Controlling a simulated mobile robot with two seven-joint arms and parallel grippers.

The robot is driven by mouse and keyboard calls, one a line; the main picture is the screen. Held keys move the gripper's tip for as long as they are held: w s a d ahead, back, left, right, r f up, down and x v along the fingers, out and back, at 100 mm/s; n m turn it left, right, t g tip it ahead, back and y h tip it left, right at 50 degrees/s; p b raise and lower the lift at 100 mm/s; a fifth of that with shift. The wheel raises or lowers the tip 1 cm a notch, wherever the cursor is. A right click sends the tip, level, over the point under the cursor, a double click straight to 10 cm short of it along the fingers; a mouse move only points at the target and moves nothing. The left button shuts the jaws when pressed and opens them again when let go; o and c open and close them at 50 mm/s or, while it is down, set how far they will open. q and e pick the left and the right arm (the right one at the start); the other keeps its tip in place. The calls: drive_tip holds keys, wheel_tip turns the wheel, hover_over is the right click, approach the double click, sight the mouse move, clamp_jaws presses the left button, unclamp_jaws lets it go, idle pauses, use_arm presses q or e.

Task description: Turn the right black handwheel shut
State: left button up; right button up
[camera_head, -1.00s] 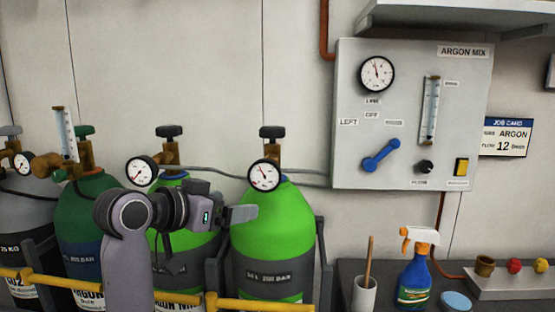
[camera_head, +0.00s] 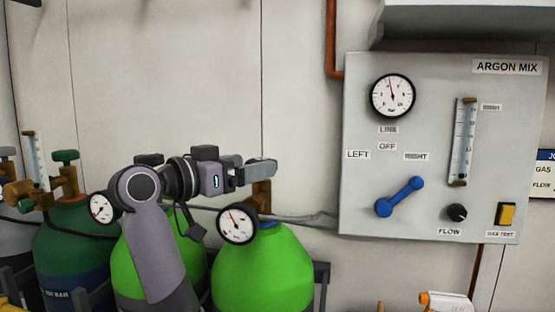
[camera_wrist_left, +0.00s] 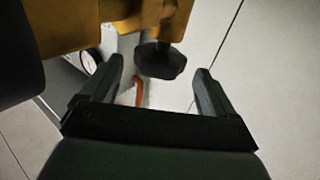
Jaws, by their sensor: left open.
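The right black handwheel (camera_wrist_left: 160,60) tops the brass valve (camera_wrist_left: 130,25) of the right green cylinder (camera_head: 262,265). In the head view my left gripper (camera_head: 255,170) covers this handwheel, with the brass stem showing just below the fingers. In the left wrist view the handwheel lies between the two open fingertips, with a visible gap on each side. I cannot tell how deep it sits between them. My left gripper is open and holds nothing. My right gripper is not in view.
The left green cylinder's black handwheel (camera_head: 150,160) is partly hidden behind my arm. A pressure gauge (camera_head: 237,223) sits just below the gripper. A hose (camera_head: 310,220) runs to the argon mix panel (camera_head: 440,70) at right. Bare wall (camera_head: 190,80) lies above.

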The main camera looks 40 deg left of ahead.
use_arm(q)
drive_tip(key=w, duration=0.2)
drive_tip(key=w+p, duration=0.1)
drive_tip(key=w, duration=0.2)
drive_tip(key=shift+w+d, duration=0.25)
drive_tip(key=shift+w, duration=0.15)
drive_tip(key=shift+c, duration=0.3)
drive_tip(key=c, duration=0.9)
